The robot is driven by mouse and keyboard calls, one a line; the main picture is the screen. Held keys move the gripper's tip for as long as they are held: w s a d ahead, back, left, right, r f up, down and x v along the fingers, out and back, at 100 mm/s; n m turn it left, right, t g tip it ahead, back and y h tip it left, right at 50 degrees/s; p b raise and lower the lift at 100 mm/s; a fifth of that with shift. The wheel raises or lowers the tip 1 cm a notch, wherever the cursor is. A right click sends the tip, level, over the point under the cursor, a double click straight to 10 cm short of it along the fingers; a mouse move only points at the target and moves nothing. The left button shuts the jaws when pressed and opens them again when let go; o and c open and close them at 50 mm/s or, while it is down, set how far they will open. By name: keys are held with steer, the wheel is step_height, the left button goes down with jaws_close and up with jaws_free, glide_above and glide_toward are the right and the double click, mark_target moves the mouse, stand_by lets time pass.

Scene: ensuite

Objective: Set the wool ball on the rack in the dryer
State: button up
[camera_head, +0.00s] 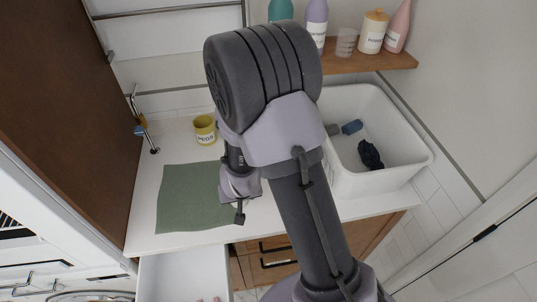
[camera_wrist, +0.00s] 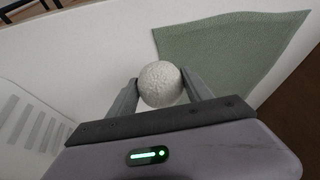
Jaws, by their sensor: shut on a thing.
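The wool ball (camera_wrist: 160,84) is white, round and rough in the wrist view. My gripper (camera_wrist: 160,80) is shut on it, with one finger on each side. The ball is held above the white counter, beside the green cloth. In the head view my gripper (camera_head: 240,205) points down over the counter near the cloth's right edge, and the ball cannot be made out there. A curved machine rim (camera_head: 90,296) shows at the bottom left edge; I cannot tell whether it is the dryer. No rack is visible.
A green cloth (camera_head: 190,198) lies on the counter (camera_head: 150,215). A yellow pegs pot (camera_head: 204,130) stands behind it. Bottles stand on a wooden shelf (camera_head: 395,61). An open drawer (camera_head: 185,275) juts out in front.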

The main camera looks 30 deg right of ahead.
steer(key=shift+s+d+r, duration=0.1)
steer(key=shift+s+r, duration=0.05)
steer(key=w+d+f+b, duration=0.1)
steer(key=d, duration=0.2)
steer(key=w+d+f+b, duration=0.1)
steer(key=d+b, duration=0.1)
steer(key=w+d+b, duration=0.2)
steer(key=d, duration=0.1)
steer(key=shift+w+d+f, duration=0.1)
steer(key=shift+d+f, duration=0.2)
steer(key=shift+f, duration=0.1)
steer(key=d, duration=0.1)
steer(key=w+d+b, duration=0.1)
steer(key=d, duration=0.1)
steer(key=w+d+b, duration=0.1)
steer(key=d, duration=0.1)
steer(key=shift+w+d+r, duration=0.15)
steer(key=shift+w+r, duration=0.05)
steer(key=shift+r, duration=0.1)
steer(key=f, duration=0.1)
steer(key=f+b, duration=0.2)
steer(key=shift+d+f, duration=0.2)
steer(key=shift+d, duration=0.05)
steer(key=shift+w, duration=0.15)
steer(key=shift+f+b, duration=0.15)
steer(key=shift+b, duration=0.15)
steer(key=o, duration=1.3)
steer(key=shift+o, duration=0.2)
